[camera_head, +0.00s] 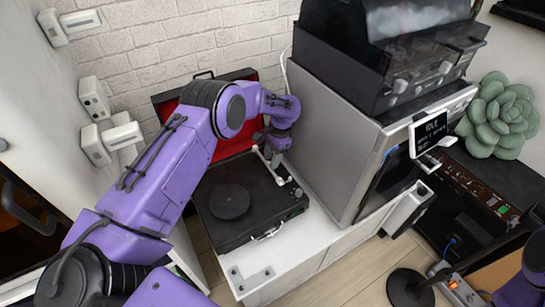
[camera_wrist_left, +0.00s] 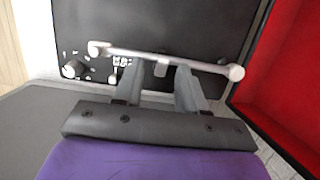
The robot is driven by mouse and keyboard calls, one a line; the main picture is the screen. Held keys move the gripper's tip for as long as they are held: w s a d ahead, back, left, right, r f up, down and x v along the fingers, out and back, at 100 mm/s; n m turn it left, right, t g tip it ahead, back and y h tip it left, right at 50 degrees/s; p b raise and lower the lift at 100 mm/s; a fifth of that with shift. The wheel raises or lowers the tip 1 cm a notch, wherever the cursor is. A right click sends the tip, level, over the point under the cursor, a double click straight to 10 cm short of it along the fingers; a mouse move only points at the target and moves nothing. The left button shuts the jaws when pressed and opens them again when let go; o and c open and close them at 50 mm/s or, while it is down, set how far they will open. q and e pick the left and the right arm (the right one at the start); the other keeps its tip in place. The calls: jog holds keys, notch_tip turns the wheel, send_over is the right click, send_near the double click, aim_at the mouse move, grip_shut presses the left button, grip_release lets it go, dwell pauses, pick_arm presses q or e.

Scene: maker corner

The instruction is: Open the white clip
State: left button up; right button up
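The white clip (camera_wrist_left: 161,68) is a small pale piece at the tonearm (camera_wrist_left: 200,65) of a record player; whether it is open or shut I cannot tell. In the left wrist view my left gripper (camera_wrist_left: 160,74) has its two grey fingers apart, one on each side of the clip, with gaps showing. The tonearm passes across the fingertips; contact is unclear. In the head view my left gripper (camera_head: 270,152) reaches down to the tonearm side of the dark record player (camera_head: 245,217). The clip is too small to make out there. My right gripper is out of view.
The player's open red-lined lid (camera_head: 170,104) stands behind it, close to my left arm. A large grey machine (camera_head: 330,130) stands just right on the white cabinet top (camera_head: 250,275). Brick wall is behind. A round black stand base (camera_head: 408,288) is at lower right.

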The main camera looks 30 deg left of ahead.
pick_arm(q)
jog(key=v, duration=0.7)
jog(key=shift+r, duration=0.25)
jog(key=shift+d, duration=0.1)
